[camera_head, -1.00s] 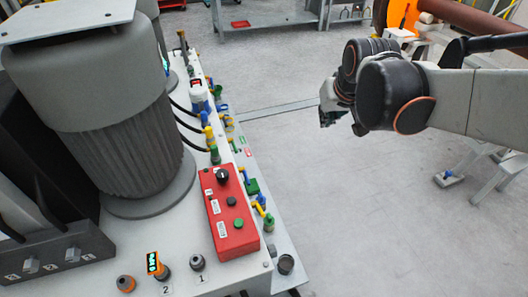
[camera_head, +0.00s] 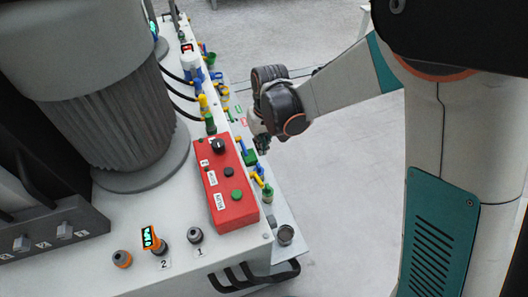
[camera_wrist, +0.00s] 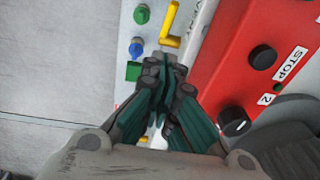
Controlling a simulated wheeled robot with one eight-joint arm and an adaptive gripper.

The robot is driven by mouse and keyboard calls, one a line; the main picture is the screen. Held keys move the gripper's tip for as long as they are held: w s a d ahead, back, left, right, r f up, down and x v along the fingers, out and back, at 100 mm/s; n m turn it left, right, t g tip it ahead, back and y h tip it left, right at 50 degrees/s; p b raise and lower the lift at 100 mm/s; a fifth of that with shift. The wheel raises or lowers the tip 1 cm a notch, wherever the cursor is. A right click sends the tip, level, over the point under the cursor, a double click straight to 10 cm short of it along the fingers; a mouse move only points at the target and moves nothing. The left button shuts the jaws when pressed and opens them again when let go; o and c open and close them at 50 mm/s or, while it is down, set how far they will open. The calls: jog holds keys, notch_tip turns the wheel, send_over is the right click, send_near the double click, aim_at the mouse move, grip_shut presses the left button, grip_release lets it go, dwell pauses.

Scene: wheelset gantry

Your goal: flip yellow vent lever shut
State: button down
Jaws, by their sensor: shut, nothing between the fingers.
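A yellow lever (camera_wrist: 172,25) shows as a bent bar at the top of the wrist view, just beyond my fingertips. In the head view a small yellow lever (camera_head: 257,180) is at the right edge of the machine, beside the red control box. I cannot tell for sure that these are the same lever. My gripper (camera_wrist: 168,68) is shut and empty, with its tips close to the yellow bar; contact cannot be made out. In the head view my gripper (camera_head: 263,146) is above the machine's right edge, partly hidden by its own links.
The red box (camera_head: 225,182) with a black knob and buttons is close to my gripper. Blue (camera_wrist: 137,49) and green (camera_wrist: 133,72) fittings sit left of my fingertips. Black hoses and a large grey motor (camera_head: 120,125) stand further left. Open floor (camera_head: 340,200) lies right of the machine.

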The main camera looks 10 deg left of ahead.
jog(key=b, duration=0.4)
send_over(258, 177)
notch_tip(258, 177, down, 11)
jog(key=shift+d+f+b, duration=0.15)
jog(key=shift+f+b, duration=0.15)
jog(key=shift+f, duration=0.2)
